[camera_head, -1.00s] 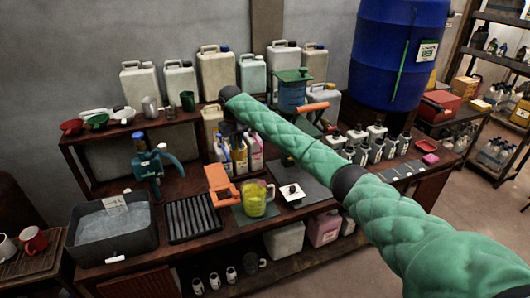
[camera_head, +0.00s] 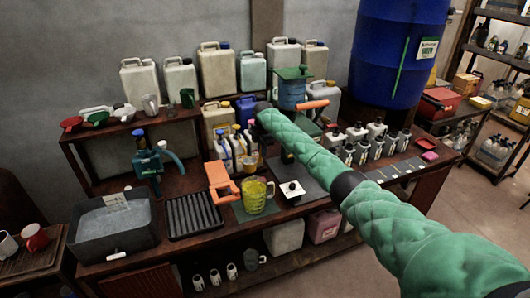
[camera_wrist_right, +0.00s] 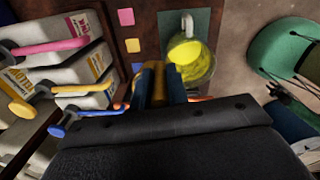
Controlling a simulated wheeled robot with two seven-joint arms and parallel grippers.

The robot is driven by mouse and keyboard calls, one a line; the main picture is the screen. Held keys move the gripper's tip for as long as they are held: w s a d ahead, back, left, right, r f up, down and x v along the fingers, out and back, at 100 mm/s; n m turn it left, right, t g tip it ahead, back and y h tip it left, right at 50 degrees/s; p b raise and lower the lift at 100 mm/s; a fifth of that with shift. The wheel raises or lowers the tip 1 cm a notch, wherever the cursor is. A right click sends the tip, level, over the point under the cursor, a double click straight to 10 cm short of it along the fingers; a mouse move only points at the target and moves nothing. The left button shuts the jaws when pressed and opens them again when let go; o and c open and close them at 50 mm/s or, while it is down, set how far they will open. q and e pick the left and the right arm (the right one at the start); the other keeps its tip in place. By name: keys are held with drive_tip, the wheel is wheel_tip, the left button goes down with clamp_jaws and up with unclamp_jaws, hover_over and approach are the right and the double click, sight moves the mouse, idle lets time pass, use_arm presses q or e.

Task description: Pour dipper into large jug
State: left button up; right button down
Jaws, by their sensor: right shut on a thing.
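The large clear jug (camera_head: 257,196) with yellow contents stands upright on a dark green mat on the bench. It also shows in the wrist view (camera_wrist_right: 190,58), just beyond my fingers. My right gripper (camera_wrist_right: 158,90) is shut on a yellow-brown piece, which seems to be the dipper's handle (camera_wrist_right: 153,82). A small amber cup, apparently the dipper (camera_head: 250,163), shows just above and behind the jug in the head view. I cannot tell whether it touches the rim. My right arm hides much of the gripper in the head view. My left gripper is not in view.
Several small bottles (camera_head: 226,150) stand close behind the jug. An orange block-like item (camera_head: 220,181) is left of it, and a white square item (camera_head: 291,190) is right. A ribbed black tray (camera_head: 190,214) and grey basin (camera_head: 112,232) lie farther left. A blue barrel (camera_head: 398,55) stands behind.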

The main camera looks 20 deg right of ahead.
sight(260, 155)
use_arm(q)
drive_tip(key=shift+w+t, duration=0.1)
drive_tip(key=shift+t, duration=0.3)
use_arm(e)
drive_tip(key=n, duration=0.3)
drive_tip(key=d+n, duration=0.1)
drive_tip(key=n, duration=0.2)
drive_tip(key=f+n, duration=0.1)
drive_tip(key=n, duration=0.2)
drive_tip(key=shift+w+d+f+n, duration=0.1)
drive_tip(key=shift+d+n, duration=0.15)
drive_tip(key=shift+n, duration=0.15)
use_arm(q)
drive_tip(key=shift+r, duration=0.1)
